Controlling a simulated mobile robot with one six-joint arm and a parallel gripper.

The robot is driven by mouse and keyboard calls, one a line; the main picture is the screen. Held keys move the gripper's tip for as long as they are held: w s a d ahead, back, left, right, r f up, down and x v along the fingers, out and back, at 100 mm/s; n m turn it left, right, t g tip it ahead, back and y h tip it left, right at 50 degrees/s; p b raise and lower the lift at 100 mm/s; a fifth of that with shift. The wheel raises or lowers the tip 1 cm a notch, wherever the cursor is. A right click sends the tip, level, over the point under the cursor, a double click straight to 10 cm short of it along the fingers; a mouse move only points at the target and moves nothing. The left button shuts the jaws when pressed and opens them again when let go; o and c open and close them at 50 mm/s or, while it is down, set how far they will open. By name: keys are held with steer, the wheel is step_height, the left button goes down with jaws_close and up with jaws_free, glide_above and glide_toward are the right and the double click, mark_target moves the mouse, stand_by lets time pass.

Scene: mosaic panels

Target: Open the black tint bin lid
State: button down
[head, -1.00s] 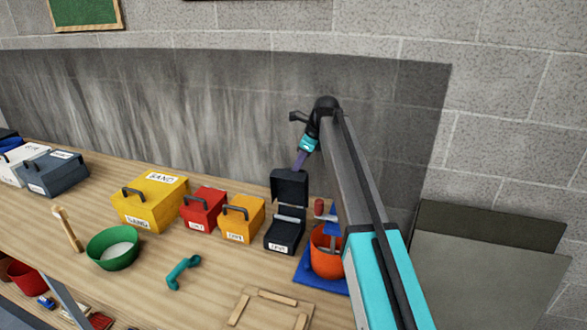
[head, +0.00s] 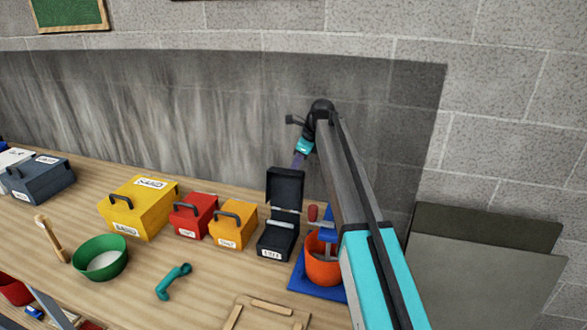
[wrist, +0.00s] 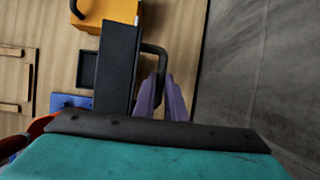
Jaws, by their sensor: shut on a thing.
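The black tint bin (head: 276,243) stands on the bench at the right end of the row of bins, a white label on its front. Its black lid (head: 285,187) is raised, standing about upright at the back of the bin, and the inside is exposed. My gripper (head: 299,159) is at the top of the lid, on its back side. In the wrist view the lid (wrist: 119,65) shows edge-on with its dark handle (wrist: 162,55) sticking out, and the purple fingers (wrist: 163,102) are shut on this handle. The exact finger contact is partly hidden.
An orange bin (head: 233,225) stands close to the left, then red (head: 193,214) and yellow (head: 140,208) bins. An orange pot (head: 322,268) on a blue mat (head: 303,279) stands close to the right. The stone wall (head: 200,110) is behind. A teal tool (head: 173,281) lies in front.

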steer(key=shift+w+d+f, duration=0.35)
steer(key=shift+w+d, duration=0.25)
steer(key=c, duration=1.9)
jaws_free()
steer(key=shift+w+f, duration=0.2)
steer(key=shift+c, duration=0.2)
steer(key=shift+o, duration=0.7)
steer(key=shift+w+f, duration=0.2)
steer(key=shift+w, duration=0.1)
steer(key=shift+s+a+r, duration=0.1)
steer(key=shift+a+r, duration=0.05)
steer(key=shift+r, duration=0.1)
steer(key=shift+r, duration=0.25)
steer(key=b+v, duration=0.4)
steer(key=v, duration=0.9)
steer(key=shift+s, duration=0.4)
